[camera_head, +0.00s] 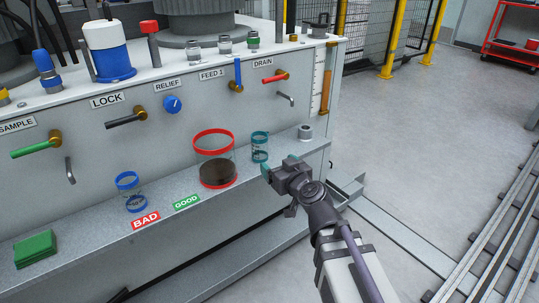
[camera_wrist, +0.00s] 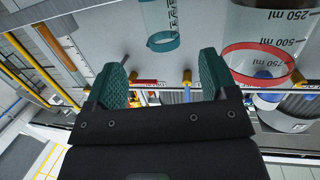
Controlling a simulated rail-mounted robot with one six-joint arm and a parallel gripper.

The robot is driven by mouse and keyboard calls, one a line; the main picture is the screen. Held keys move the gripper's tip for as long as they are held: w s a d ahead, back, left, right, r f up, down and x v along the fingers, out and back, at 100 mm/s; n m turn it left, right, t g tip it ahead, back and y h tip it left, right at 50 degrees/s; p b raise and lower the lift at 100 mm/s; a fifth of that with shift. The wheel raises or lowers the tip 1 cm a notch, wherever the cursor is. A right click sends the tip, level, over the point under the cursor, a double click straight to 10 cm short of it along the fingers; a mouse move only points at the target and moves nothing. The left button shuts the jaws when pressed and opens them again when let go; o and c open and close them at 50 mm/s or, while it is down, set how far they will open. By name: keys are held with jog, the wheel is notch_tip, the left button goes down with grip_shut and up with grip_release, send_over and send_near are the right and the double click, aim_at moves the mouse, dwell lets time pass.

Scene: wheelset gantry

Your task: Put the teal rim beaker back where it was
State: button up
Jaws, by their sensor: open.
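The teal rim beaker (camera_head: 260,147) is a small clear beaker standing upright on the grey ledge (camera_head: 95,247), near its right part. My gripper (camera_head: 279,165) is just right of it and nearer the camera, with its jaws apart and nothing between them. In the wrist view the beaker's teal rim (camera_wrist: 163,42) shows beyond the open teal-padded fingers of my gripper (camera_wrist: 164,80). The beaker appears apart from both fingers. No object or mark on the ledge clearly shows its earlier place.
Left of the teal beaker stands a large red-rimmed beaker (camera_head: 214,143) with dark contents, then a blue-rimmed beaker (camera_head: 129,180). A small metal part (camera_head: 305,132) stands to the right. Valve handles project above.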

jog(key=shift+s+d, duration=0.2)
jog(key=shift+s, duration=0.25)
jog(key=s+d+f+m+g+h, duration=0.6)
jog(key=s+d+f+g+h, duration=0.2)
jog(key=s+d+f+g, duration=0.65)
notch_tip(320, 180, up, 52)
jog(key=p, duration=5.1)
jog(key=shift+d+f+p, duration=0.2)
jog(key=shift+d+p, duration=0.1)
jog(key=shift+d, duration=0.05)
jog(key=shift+s, duration=0.1)
